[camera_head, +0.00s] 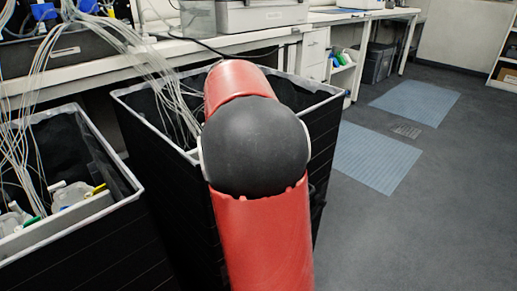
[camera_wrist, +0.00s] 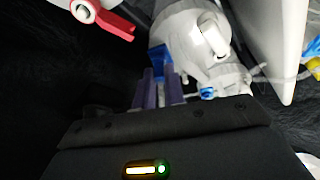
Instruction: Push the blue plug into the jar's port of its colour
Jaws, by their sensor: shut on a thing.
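In the wrist view the two purple-grey fingers of my gripper (camera_wrist: 157,80) are shut on the blue plug (camera_wrist: 158,54), which shows as a small blue piece at their tips. A whitish jar (camera_wrist: 187,28) with short stubs lies right beside the fingertips. I cannot tell whether the plug touches the jar or sits in a port. A second small blue part (camera_wrist: 207,92) shows low on the jar's near side, perhaps a port ring. In the head view my red arm hides my gripper, the plug and this jar.
The arm reaches into a black bin with a pale rim (camera_head: 325,92). A second black bin (camera_head: 120,172) at left holds white parts and thin tubes (camera_head: 150,60). In the wrist view a red-handled piece (camera_wrist: 112,22), a white panel (camera_wrist: 277,45) and a yellow part (camera_wrist: 313,65) are near.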

